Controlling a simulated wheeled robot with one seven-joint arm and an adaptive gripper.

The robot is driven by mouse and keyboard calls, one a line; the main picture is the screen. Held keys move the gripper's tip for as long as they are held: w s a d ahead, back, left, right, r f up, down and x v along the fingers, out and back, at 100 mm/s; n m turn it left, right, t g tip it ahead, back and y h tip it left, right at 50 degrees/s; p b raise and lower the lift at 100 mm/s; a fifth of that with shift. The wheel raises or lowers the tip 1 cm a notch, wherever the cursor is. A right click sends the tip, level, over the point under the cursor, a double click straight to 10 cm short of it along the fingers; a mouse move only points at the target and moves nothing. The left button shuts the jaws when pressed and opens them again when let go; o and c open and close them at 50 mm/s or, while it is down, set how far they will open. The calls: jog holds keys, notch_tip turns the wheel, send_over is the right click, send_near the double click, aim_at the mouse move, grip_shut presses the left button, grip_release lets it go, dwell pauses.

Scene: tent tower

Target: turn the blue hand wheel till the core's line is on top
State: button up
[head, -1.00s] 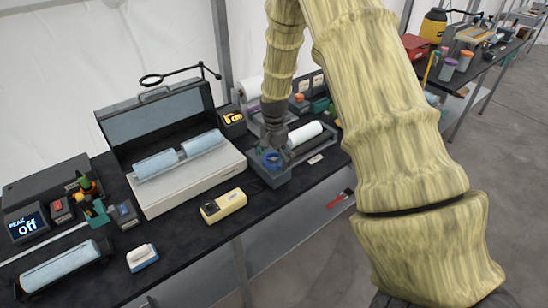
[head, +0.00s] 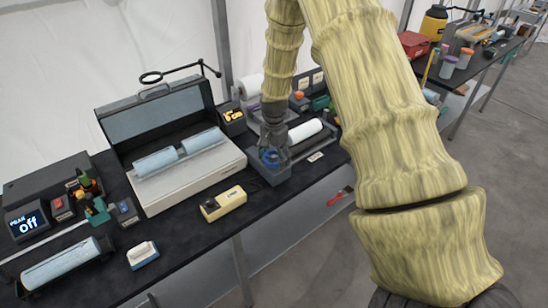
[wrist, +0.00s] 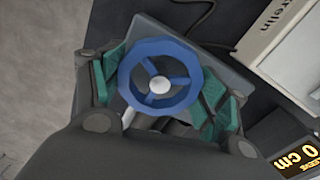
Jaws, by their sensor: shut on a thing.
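The blue hand wheel (wrist: 160,78) has a pale hub and spokes and fills the middle of the wrist view. In the head view the wheel (head: 269,157) is at the front of a grey stand (head: 270,175), partly covered by my fingers. My gripper (wrist: 160,88) is shut on the wheel, with green finger pads on both sides of its rim. In the head view my gripper (head: 273,151) points down at it. The white core (head: 305,132) lies behind the wheel, to its right. I cannot make out a line on the core.
A grey case with light-blue rolls (head: 180,153) stands left of the stand. A dark box with a yellow readout (head: 233,117) is behind. A cream box (head: 223,204) lies in front on the black bench. The floor at right is clear.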

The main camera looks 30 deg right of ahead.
jog(key=shift+n, duration=0.4)
jog(key=n+b, duration=0.1)
jog(key=n, duration=0.3)
jog(key=shift+n, duration=0.4)
jog(key=n, duration=0.5)
jog(key=shift+b, duration=0.3)
jog(key=n, duration=0.5)
jog(key=shift+n, duration=0.4)
jog(key=n, duration=0.5)
jog(key=shift+n, duration=0.3)
jog(key=o, duration=1)
